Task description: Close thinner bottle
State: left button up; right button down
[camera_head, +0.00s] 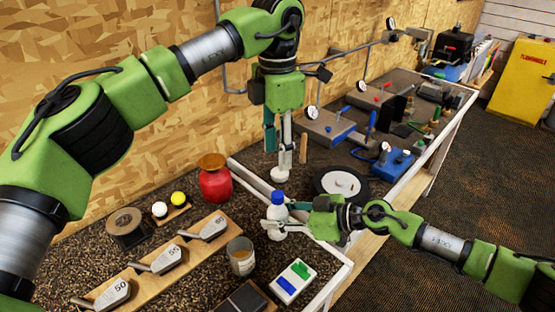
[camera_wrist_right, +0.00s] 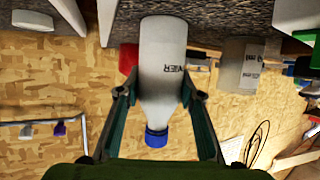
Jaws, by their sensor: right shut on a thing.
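The thinner bottle (camera_head: 278,222) is white with a blue cap (camera_head: 278,197) on its neck. It stands upright in the head view. I cannot tell how tightly the cap sits. My right gripper (camera_head: 277,228) is shut around the bottle from the right. In the right wrist view, which is upside down, the bottle (camera_wrist_right: 163,65) shows dark lettering between the fingers, and the blue cap (camera_wrist_right: 156,138) is at its lower end. My left gripper (camera_head: 280,168) points down above and behind the cap, apart from it. A pale round shape shows at its fingertips; its grip is unclear.
A red pot (camera_head: 215,183) stands left of the bottle, and a glass jar (camera_head: 241,257) stands in front. Club heads lie on a wooden board (camera_head: 155,262). A round black-and-white wheel (camera_head: 341,186) lies to the right. A white box (camera_head: 293,282) lies near the table's front edge.

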jog(key=shift+f, duration=0.1)
jog(key=c, duration=1.3)
grip_release()
jog(key=v, duration=1.2)
jog(key=shift+w, duration=0.1)
